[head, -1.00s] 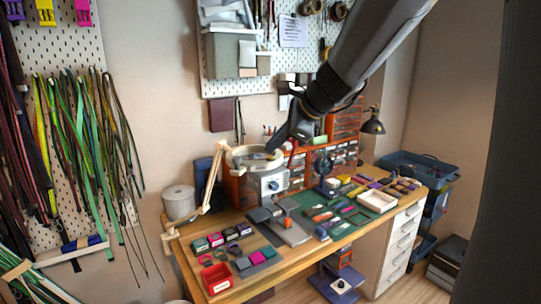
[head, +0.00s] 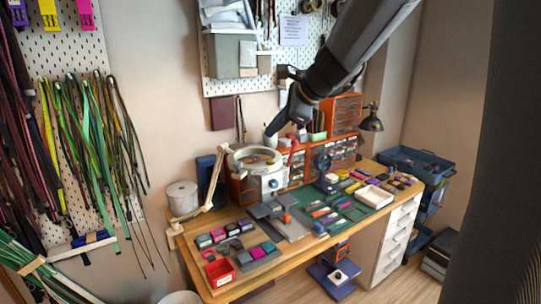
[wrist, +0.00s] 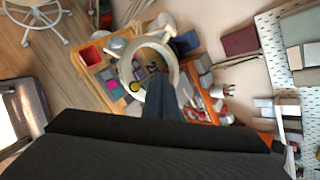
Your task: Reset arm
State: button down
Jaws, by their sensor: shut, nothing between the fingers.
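My gripper (head: 279,124) hangs in the air above the back of the workbench (head: 196,250), in front of the wall. Its fingers are together with nothing between them, and they point down and to the left in the head view. In the wrist view my gripper (wrist: 162,92) shows as a dark shape, with the ring-shaped magnifier lamp (wrist: 124,68) beyond its tip. In the head view the magnifier lamp (head: 236,166) stands below and left of the fingers, apart from them.
Orange drawer units (head: 343,118) line the bench's back. A red bin (head: 219,273), a white tray (head: 373,196) and a green mat (head: 318,226) with small items cover the top. A desk lamp (head: 371,122) stands right. Cords (head: 80,140) hang left. The air around my gripper is clear.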

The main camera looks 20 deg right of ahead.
jog(key=n+g+h+b, duration=0.1)
jog(key=n+g+b, duration=0.1)
jog(key=n, duration=0.2)
send_near(274, 168)
jog(key=a+f, duration=0.5)
jog(key=s+f+n+g+h+b, duration=0.3)
jog(key=s+f+n+g, duration=0.1)
jog(key=s+f+n, duration=1.3)
notch_tip(274, 168, down, 3)
jog(key=s+d, duration=0.1)
jog(key=s, duration=0.1)
jog(key=shift+s+r+g+h+b, duration=0.15)
jog(key=shift+s+g+h+b, duration=0.15)
jog(key=shift+s+b, duration=0.1)
